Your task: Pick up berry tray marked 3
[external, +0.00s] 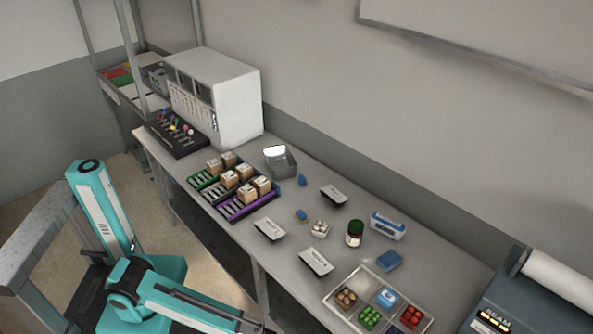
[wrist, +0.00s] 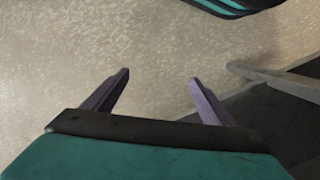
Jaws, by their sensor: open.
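A divided tray (external: 338,310) lies on the table at the lower right of the external view. It holds small groups of round brown (external: 346,298), green (external: 369,318) and red (external: 411,317) pieces that look like berries, plus a blue and white item (external: 387,298). I cannot read a number 3 on any of them. My gripper (wrist: 160,80) is open and empty in the wrist view, with bare floor beyond its fingers. It is off the table's front side, apart from the tray.
White cards (external: 316,262) with unreadable print, a dark jar (external: 355,234) and blue items (external: 389,261) lie on the table. Crates with boxes (external: 247,204) stand farther left. A machine (external: 530,300) is at the right.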

